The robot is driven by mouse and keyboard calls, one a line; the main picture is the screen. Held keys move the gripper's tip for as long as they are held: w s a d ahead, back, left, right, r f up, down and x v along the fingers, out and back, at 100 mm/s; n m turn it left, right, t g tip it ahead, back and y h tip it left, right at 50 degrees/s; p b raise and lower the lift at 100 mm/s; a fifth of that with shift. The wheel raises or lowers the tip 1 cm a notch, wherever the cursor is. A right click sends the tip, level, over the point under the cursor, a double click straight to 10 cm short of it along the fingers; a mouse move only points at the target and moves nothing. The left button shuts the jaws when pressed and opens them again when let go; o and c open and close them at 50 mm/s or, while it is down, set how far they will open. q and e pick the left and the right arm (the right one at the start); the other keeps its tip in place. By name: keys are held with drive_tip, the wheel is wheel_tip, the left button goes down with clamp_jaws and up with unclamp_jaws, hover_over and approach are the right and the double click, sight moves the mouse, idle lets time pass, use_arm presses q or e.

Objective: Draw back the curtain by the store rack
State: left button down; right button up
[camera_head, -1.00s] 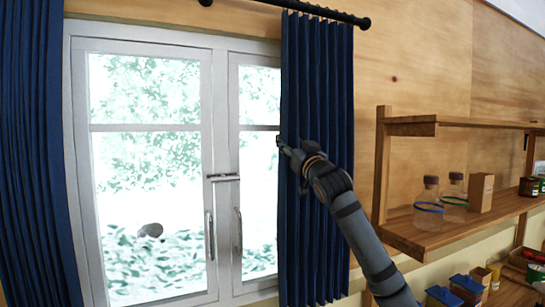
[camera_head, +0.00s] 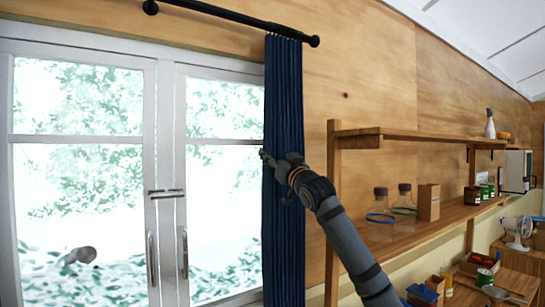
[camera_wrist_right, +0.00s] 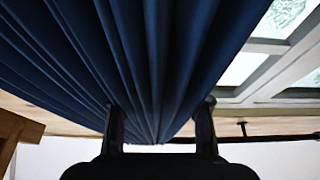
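The dark blue curtain (camera_head: 284,110) by the store rack hangs from a black rod as a narrow, gathered strip at the window's right edge. The wooden store rack (camera_head: 333,200) stands just right of it. My right gripper (camera_head: 267,157) is at the curtain's left edge, about mid-height, its arm crossing in front of the cloth. My left gripper is not in view.
The window (camera_head: 165,120) has white frames and two handles. The rod (camera_head: 235,17) ends just past the curtain. Glass bottles (camera_head: 380,212) and a cardboard box (camera_head: 429,202) stand on the rack's lower shelf, close to my right arm. A fan (camera_head: 517,230) stands farther right.

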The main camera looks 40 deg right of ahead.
sight(273, 122)
drive_tip(key=o, duration=0.5)
drive_tip(key=shift+c, duration=0.2)
drive_tip(key=shift+r, duration=0.15)
wheel_tip(273, 122, up, 9)
drive_tip(key=shift+r, duration=0.4)
drive_tip(key=shift+f, duration=0.15)
